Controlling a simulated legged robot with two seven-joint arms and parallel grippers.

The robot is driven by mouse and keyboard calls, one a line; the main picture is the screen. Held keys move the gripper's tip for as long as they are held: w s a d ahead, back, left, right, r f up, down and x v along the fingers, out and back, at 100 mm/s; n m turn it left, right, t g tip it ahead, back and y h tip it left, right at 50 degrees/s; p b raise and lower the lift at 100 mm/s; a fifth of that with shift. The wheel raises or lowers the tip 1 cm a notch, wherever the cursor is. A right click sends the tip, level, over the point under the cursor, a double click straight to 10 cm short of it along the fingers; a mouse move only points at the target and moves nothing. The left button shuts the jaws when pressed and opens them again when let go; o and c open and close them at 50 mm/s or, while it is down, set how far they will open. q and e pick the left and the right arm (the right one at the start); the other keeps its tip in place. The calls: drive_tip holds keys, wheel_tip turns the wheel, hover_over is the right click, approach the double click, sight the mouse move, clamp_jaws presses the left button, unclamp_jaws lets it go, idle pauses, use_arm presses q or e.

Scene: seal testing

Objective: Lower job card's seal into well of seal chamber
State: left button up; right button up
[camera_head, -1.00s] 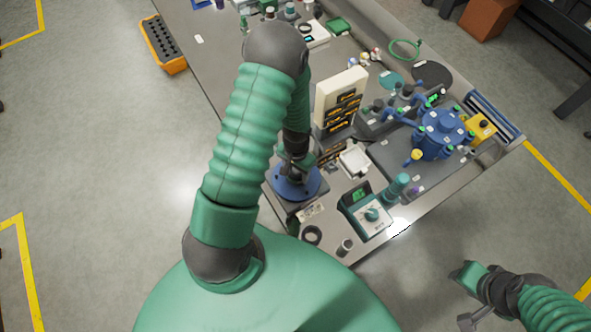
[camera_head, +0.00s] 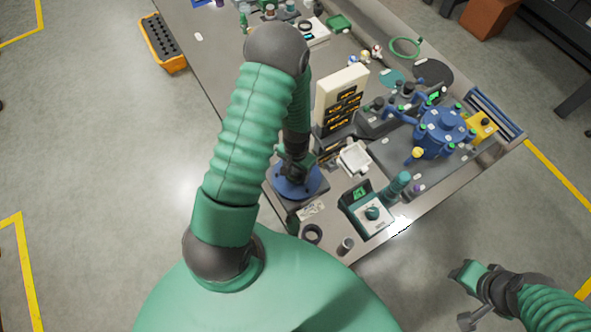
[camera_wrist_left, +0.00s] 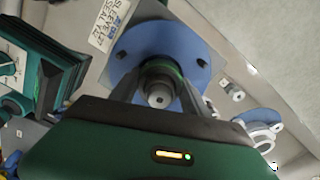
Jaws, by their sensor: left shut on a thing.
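The seal chamber appears to be the blue round flange (camera_head: 301,188) with dark bolt spots. It also shows in the left wrist view (camera_wrist_left: 200,54). My left gripper (camera_head: 294,166) points down over its middle. In the left wrist view my left gripper (camera_wrist_left: 160,88) is shut around a small round part with a green ring (camera_wrist_left: 163,66) and a grey, holed end; this looks like the seal. The well is hidden behind it, so its depth cannot be told. A white card (camera_head: 311,210) lies beside the flange; its print shows in the wrist view (camera_wrist_left: 108,22). My right gripper (camera_head: 470,296) is off the bench.
A black ring (camera_head: 312,234) and small grey cylinder (camera_head: 345,246) stand near the front edge. A green meter (camera_head: 367,214), white tray (camera_head: 354,158) and cream rack (camera_head: 340,92) stand right of the flange. A blue vessel (camera_head: 441,132) is further right.

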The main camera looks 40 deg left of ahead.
use_arm(q)
drive_tip(key=shift+d+f, duration=0.25)
use_arm(e)
drive_tip(key=shift+f, duration=0.15)
use_arm(q)
drive_tip(key=o, duration=1.7)
drive_tip(key=shift+d, duration=0.1)
drive_tip(key=shift+c, duration=0.2)
use_arm(e)
drive_tip(key=shift+d+f, duration=0.1)
drive_tip(key=shift+d, duration=0.35)
use_arm(q)
drive_tip(key=shift+r, duration=0.15)
use_arm(e)
drive_tip(key=shift+a, duration=0.1)
use_arm(q)
drive_tip(key=shift+r, duration=0.2)
drive_tip(key=shift+a+r+p, duration=0.3)
drive_tip(key=shift+r+p, duration=0.3)
drive_tip(key=shift+p, duration=0.1)
drive_tip(key=shift+d+r+p, duration=0.15)
drive_tip(key=shift+r+p, duration=1.25)
drive_tip(key=shift+r, duration=0.3)
use_arm(e)
drive_tip(key=v, duration=0.2)
drive_tip(key=w+v, duration=0.1)
drive_tip(key=v, duration=0.1)
drive_tip(key=shift+r, duration=0.3)
